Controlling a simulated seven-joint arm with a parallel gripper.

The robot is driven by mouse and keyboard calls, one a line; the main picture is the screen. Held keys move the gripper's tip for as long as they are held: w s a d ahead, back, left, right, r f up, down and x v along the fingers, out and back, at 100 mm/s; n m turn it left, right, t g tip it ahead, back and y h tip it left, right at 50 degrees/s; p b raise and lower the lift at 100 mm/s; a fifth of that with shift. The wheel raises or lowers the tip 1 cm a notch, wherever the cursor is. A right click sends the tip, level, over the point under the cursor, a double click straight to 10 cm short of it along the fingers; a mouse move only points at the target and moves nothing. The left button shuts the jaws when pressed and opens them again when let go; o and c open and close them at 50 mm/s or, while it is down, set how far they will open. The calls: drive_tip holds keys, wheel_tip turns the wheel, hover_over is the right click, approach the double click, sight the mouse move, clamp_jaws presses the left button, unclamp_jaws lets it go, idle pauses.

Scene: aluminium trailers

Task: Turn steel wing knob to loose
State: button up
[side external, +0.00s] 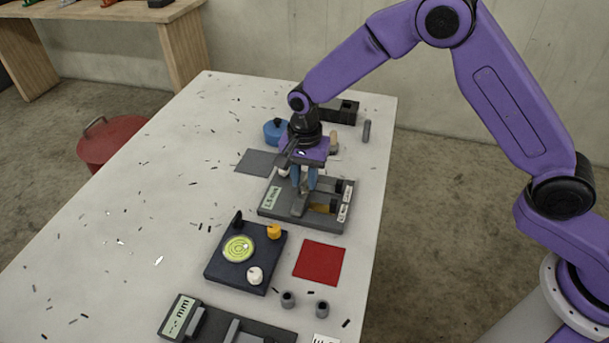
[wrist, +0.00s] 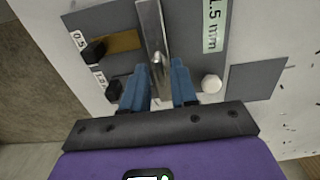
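A grey fixture plate (side external: 270,203) with a "1.5 mm" label lies on the table under my gripper (side external: 303,188). In the wrist view, a long steel bar (wrist: 152,25) runs down the plate. A small shiny steel piece, seemingly the wing knob (wrist: 160,60), sits at its lower end. My two blue fingers (wrist: 161,72) point down at the plate, one on each side of this piece, with a gap between them. They look open, and I cannot tell whether either touches the steel. The knob is hidden behind the fingers in the side view.
Black knobs (wrist: 95,52) and a white knob (wrist: 212,83) stand close to the fingers. The table's left side is mostly clear, with scattered shavings.

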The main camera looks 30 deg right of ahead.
clamp_jaws()
drive_tip(key=shift+n, duration=0.3)
drive_tip(key=n, duration=1.7)
drive_tip(key=shift+r, duration=0.1)
drive_tip(key=shift+n, duration=0.3)
